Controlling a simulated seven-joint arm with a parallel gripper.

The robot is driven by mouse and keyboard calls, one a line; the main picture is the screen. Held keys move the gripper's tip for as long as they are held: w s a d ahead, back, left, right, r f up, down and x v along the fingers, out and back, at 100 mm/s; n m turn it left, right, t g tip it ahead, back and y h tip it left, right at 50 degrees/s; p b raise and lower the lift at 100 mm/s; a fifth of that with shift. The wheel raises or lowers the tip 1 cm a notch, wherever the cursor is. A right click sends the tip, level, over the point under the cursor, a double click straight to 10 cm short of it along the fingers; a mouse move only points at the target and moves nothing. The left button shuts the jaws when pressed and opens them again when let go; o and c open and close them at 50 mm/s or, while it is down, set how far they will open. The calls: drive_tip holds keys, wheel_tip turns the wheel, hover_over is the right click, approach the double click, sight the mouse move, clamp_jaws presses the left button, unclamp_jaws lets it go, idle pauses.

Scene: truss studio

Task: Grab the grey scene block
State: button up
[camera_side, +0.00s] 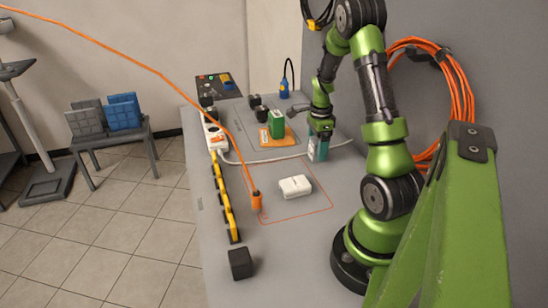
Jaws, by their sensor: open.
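My gripper (321,132) is open and points down at the back right of the grey table (224,190). It is right above a teal box with a pale lower part (318,150), and its fingers overlap the box's top in this view. I cannot tell whether they touch it. A dark grey cube (240,263) sits alone at the table's front left, far from my gripper. Several small dark blocks (258,108) stand at the back. No block is clearly marked as the grey scene block.
A green block (277,124) stands by an orange pad (264,139), left of my gripper. A white block (295,186) lies inside an orange outline. A power strip (215,136), yellow strip (225,203), orange plug (256,201) and cables line the left. The front middle is clear.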

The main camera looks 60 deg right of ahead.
drive_tip(key=shift+f, duration=0.75)
drive_tip(key=c, duration=1.1)
drive_tip(key=shift+r, duration=0.1)
